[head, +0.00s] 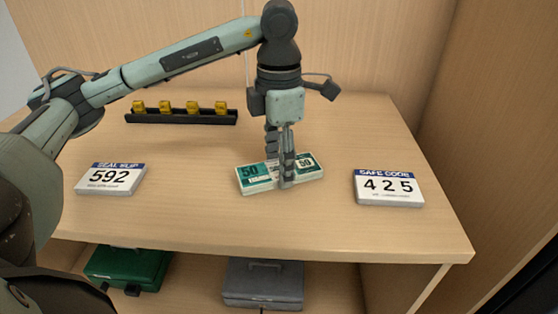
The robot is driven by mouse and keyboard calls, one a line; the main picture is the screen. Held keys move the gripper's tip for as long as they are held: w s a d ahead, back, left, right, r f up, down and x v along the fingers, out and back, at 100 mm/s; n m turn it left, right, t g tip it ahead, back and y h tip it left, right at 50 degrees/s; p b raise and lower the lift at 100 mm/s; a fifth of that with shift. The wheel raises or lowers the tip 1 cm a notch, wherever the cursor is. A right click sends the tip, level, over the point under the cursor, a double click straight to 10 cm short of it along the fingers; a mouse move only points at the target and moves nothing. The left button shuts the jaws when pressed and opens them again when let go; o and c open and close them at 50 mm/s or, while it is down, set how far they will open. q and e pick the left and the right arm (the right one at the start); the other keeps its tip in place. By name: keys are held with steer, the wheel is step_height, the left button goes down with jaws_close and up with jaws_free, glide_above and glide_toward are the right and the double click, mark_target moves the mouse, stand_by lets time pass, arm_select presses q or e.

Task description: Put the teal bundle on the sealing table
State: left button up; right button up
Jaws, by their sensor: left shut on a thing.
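The teal bundle (257,177) is a banded stack of notes marked 50. It lies in the middle of the wooden table (200,226), at a slight angle, and seems to rest on the top. My left gripper (281,178) points straight down over it and is shut on its middle. The fingers hide the centre of the bundle. My right gripper does not show.
A card reading SEAL SLIP 592 (110,179) lies at the left, and one reading SAFE CODE 425 (388,188) at the right. A black rack (182,118) with several yellow pieces is at the back. Below are a green box (128,266) and a grey box (262,283).

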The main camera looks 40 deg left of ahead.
arm_select(q)
steer(key=o, duration=1.2)
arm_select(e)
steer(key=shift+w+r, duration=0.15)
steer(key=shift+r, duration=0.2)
arm_select(q)
steer(key=shift+r, duration=0.1)
step_height(320, 180, up, 2)
steer(key=shift+r, duration=0.1)
step_height(320, 180, up, 4)
steer(key=shift+w+r+p, duration=0.1)
steer(key=shift+p, duration=0.4)
step_height(320, 180, up, 6)
steer(key=shift+f+p, duration=0.15)
steer(key=shift+p, duration=0.8)
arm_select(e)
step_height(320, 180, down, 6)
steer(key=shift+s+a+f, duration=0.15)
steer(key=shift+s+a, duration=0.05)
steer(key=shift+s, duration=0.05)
